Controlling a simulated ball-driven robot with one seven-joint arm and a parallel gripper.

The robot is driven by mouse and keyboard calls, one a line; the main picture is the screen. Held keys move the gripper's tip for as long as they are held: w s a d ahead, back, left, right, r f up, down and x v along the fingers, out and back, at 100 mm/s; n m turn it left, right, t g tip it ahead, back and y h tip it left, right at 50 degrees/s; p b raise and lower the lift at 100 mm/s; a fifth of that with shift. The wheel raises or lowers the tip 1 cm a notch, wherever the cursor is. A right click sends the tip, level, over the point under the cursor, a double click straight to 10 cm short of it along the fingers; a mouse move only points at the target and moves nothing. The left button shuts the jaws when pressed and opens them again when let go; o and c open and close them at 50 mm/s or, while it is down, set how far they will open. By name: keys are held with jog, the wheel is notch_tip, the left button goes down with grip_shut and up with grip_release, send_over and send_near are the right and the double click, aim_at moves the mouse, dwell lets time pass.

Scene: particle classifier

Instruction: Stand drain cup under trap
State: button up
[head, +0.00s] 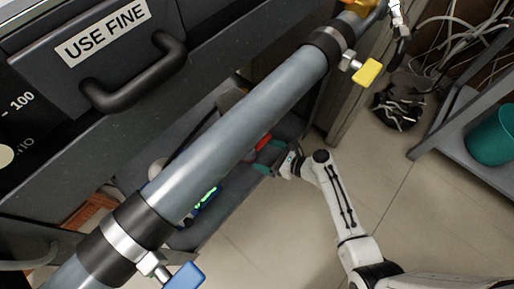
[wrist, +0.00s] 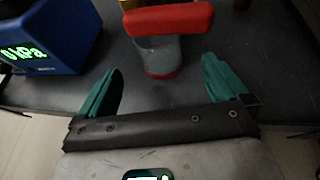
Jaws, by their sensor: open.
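A small clear cup (wrist: 158,56) with a red base stands upright on a dark shelf in the wrist view, with a thick red bar (wrist: 168,18) across its top. I take this to be the drain cup. My gripper (wrist: 160,68) is open, its teal fingers spread to the left and right of the cup. Whether they reach around it or stop short, I cannot tell. In the head view my gripper (head: 270,158) is at the shelf edge, beside a red part (head: 263,140) partly hidden by the big pipe. I cannot make out the trap for certain.
A grey pipe (head: 240,120) with a yellow lever (head: 367,72) and a blue lever (head: 184,277) crosses above the shelf (head: 225,225). A blue meter (wrist: 50,38) stands left of the cup. A drawer handle (head: 135,75) juts out at upper left.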

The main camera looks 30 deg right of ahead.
jog(key=shift+p+v, duration=0.4)
jog(key=shift+v, duration=1.1)
